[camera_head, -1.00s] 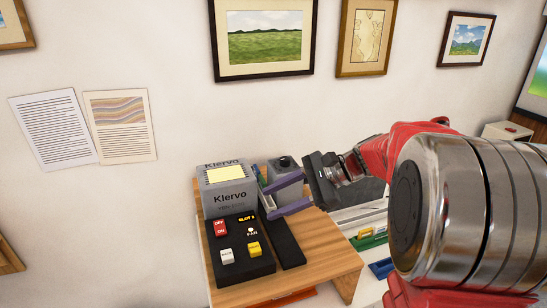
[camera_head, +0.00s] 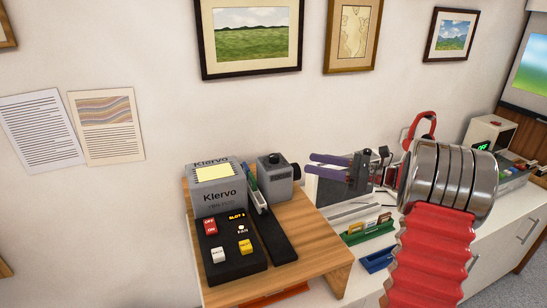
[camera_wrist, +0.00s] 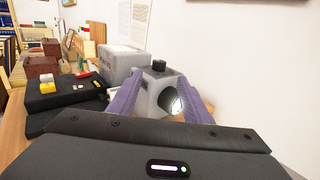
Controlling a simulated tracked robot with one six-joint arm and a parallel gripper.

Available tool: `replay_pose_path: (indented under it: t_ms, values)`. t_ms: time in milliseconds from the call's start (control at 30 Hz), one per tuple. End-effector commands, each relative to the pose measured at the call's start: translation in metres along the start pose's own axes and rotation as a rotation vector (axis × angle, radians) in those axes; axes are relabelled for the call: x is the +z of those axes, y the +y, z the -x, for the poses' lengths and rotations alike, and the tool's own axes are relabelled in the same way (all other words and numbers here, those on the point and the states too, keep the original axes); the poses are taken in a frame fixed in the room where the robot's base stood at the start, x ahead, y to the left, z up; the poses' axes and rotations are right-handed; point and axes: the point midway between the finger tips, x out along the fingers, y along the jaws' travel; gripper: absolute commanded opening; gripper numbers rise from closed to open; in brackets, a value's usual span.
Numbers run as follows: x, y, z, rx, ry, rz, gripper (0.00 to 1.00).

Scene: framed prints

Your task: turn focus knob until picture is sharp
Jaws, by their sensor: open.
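The grey Klervo projector (camera_head: 220,195) stands on a wooden stand, with a smaller grey lens block (camera_head: 276,182) to its right. A black knob (camera_head: 274,158) sits on top of the block, and it also shows in the wrist view (camera_wrist: 159,65). The lens (camera_wrist: 176,105) glows on the block's near face in the wrist view. My gripper (camera_head: 312,165) is open and empty, its purple fingers pointing left at the block from a short gap. The projected picture (camera_head: 532,65) at the right edge looks blurred, green and blue; it is partly cut off.
A black control panel (camera_head: 232,248) with red, white and yellow buttons lies before the projector. A tray of coloured slides (camera_head: 366,230) is to the right of the stand. A white device with a green display (camera_head: 488,140) stands farther right. Framed prints hang behind.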

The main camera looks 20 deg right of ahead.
Motion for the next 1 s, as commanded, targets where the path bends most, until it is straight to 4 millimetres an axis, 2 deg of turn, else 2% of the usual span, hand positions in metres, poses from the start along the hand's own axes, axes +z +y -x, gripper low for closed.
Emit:
replay_pose_path:
  t_ms: [233, 367, 1000]
  values:
    - [0.0, 0.001, -0.003, 0.001, 0.002, 0.0, 0.45]
    - [0.0, 0.001, -0.011, 0.002, 0.002, 0.001, 0.45]
    - [-0.001, 0.001, -0.105, 0.003, 0.002, 0.001, 0.45]
